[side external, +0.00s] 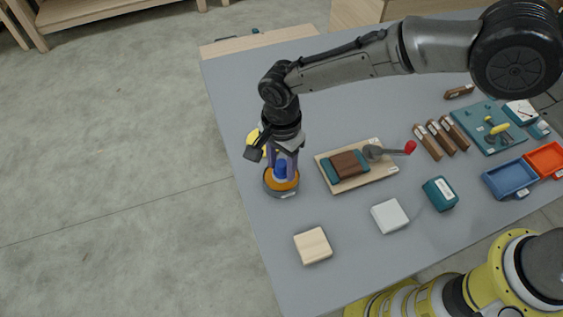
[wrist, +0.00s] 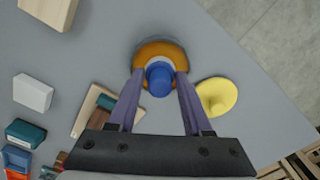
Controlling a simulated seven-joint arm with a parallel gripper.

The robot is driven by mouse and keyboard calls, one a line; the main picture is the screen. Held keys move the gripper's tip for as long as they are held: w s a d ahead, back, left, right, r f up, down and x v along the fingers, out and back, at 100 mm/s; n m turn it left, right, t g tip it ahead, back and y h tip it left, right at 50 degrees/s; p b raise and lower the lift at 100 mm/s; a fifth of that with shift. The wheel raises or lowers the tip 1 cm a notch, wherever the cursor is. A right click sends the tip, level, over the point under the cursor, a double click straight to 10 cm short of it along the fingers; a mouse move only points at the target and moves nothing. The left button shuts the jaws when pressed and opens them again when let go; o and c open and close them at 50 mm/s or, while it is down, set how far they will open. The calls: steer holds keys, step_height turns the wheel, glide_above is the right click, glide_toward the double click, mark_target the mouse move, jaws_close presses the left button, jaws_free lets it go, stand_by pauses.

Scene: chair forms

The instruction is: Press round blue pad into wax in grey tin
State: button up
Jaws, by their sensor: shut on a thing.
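The grey tin (side external: 281,193) stands near the table's left edge with orange wax (side external: 270,183) in it. It also shows in the wrist view (wrist: 160,41), with the wax as an orange ring (wrist: 147,53). My gripper (side external: 283,168) points down over the tin, shut on the round blue pad (side external: 281,170) by its blue knob. In the wrist view, the blue pad (wrist: 159,76) sits between the fingertips of my gripper (wrist: 160,82), over the wax. Its underside is hidden, so I cannot tell whether it touches the wax.
A yellow pad (wrist: 217,97) lies close beside the tin. A wooden board (side external: 370,180) with a brown-and-teal block and a red-knobbed lever stands right. A wood block (side external: 313,245), white block (side external: 389,216) and teal block (side external: 440,194) lie nearer the front.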

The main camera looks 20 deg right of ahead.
mark_target(281, 162)
steer(key=shift+f, duration=0.6)
stand_by(1.3)
steer(key=shift+r, duration=3.6)
steer(key=w+d+r+m, duration=0.1)
steer(key=w+d, duration=0.3)
steer(key=d, duration=0.6)
steer(key=w+d+m, duration=0.1)
steer(key=w+d, duration=0.3)
steer(key=d, duration=0.7)
steer(key=s+d+f+n, duration=0.1)
steer(key=s+d+n, duration=0.1)
steer(key=d+n, duration=0.5)
steer(key=s+d+f+n, duration=0.1)
steer(key=d+n, duration=0.6)
steer(key=shift+s+d+f, duration=0.15)
steer(key=shift+s+d, duration=0.1)
steer(key=shift+s, duration=0.1)
